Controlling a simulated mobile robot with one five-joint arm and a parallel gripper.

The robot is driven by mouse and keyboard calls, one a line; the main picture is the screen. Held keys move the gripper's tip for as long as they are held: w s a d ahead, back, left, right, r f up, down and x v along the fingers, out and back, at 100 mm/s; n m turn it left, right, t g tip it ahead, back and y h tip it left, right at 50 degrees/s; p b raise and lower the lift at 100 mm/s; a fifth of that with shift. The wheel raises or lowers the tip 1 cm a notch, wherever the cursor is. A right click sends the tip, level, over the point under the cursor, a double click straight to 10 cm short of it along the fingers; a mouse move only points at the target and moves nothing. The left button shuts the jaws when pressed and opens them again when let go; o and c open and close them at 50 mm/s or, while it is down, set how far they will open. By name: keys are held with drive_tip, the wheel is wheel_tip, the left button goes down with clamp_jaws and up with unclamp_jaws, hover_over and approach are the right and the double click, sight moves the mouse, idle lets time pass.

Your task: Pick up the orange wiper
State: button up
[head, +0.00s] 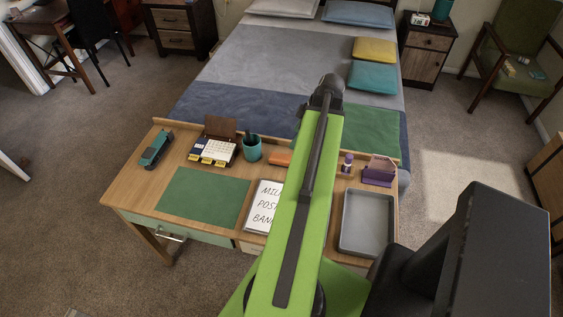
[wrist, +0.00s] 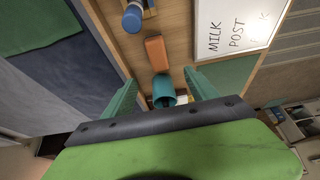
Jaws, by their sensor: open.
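The orange wiper (head: 279,158) is a small block lying on the desk, left of my green arm and right of a teal cup in the head view. In the wrist view the orange wiper (wrist: 155,52) lies past the fingertips, near the middle. My gripper (wrist: 160,78) shows two teal fingers spread apart with nothing held between them. It is apart from the wiper. In the head view my arm hides the gripper's fingers.
The teal cup (head: 252,148) stands close to the wiper and shows between the fingers in the wrist view (wrist: 163,88). The green mat (head: 203,199) is bare.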

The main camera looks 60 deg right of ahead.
drive_tip(key=b, duration=0.8)
approach(281, 157)
drive_tip(key=x, duration=0.4)
drive_tip(key=shift+a+f, duration=0.1)
drive_tip(key=shift+f, duration=0.25)
drive_tip(key=shift+w+a+f, duration=0.1)
drive_tip(key=shift+w+f, duration=0.05)
drive_tip(key=shift+w, duration=0.05)
drive_tip(key=b+x, duration=0.5)
drive_tip(key=shift+w+d+f, duration=0.1)
drive_tip(key=shift+d+f, duration=0.1)
drive_tip(key=shift+d, duration=0.05)
drive_tip(key=shift+r, duration=0.2)
drive_tip(key=shift+f+b, duration=0.25)
drive_tip(key=shift+b, duration=0.05)
drive_tip(key=c, duration=1.4)
drive_tip(key=shift+c, duration=0.2)
